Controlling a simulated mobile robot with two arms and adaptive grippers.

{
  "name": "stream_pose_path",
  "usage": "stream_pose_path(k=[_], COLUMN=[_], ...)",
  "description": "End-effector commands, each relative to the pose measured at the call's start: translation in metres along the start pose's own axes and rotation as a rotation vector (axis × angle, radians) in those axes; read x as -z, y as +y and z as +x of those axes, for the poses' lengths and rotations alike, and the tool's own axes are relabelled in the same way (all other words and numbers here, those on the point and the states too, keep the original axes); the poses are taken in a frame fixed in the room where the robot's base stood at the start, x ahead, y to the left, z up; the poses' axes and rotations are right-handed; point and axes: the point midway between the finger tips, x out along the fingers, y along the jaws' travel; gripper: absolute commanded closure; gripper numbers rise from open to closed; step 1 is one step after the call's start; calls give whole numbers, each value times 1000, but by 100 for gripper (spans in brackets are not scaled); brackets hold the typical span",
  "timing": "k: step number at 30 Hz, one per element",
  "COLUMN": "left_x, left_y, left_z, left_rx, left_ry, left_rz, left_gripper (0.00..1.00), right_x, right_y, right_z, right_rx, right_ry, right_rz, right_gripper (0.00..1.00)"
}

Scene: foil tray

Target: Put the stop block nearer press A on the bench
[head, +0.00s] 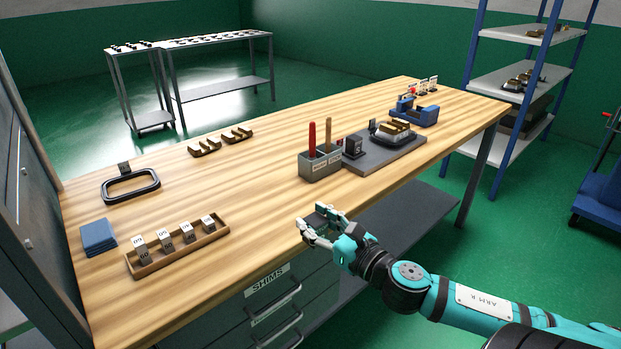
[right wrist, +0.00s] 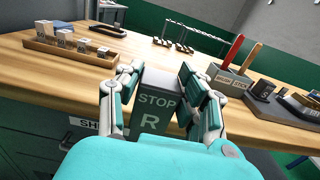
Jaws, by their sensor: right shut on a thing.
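My right gripper (head: 318,224) is at the front edge of the wooden bench (head: 262,180), just above the drawer label. In the right wrist view the gripper (right wrist: 160,95) is shut on a dark grey stop block (right wrist: 153,108) marked "STOP R". The fingers flank the block on both sides. I cannot tell whether the block touches the bench. A second small dark block (head: 354,147) stands at the left end of a grey fixture plate (head: 398,155) on the bench. No label naming press A is readable. My left gripper is not in view.
A grey holder (head: 320,166) with a red and a wooden handle stands left of the plate. A wooden rack (head: 178,254) of marked blocks, blue cloths (head: 98,237) and a black frame (head: 130,186) lie at the left. The middle of the bench is clear.

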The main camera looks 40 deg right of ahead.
Motion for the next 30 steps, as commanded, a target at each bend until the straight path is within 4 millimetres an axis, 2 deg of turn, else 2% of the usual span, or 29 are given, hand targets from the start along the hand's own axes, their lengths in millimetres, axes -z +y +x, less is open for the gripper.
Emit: stream_pose_path(k=[1,5,18,25,30], left_x=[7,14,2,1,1], left_y=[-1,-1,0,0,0], left_z=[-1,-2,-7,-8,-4], left_rx=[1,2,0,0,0], left_ry=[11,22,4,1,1], left_rz=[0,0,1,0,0], left_gripper=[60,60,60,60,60], right_x=[-4,-2,6,10,33], right_y=[-4,-13,-40,-45,-45], right_z=[11,35,112,128,128], right_rx=[0,1,2,-1,1], right_ry=[-10,-10,-8,-6,-2], right_rz=[-5,-4,-1,-1,3], right_gripper=[100,100,100,100,100])
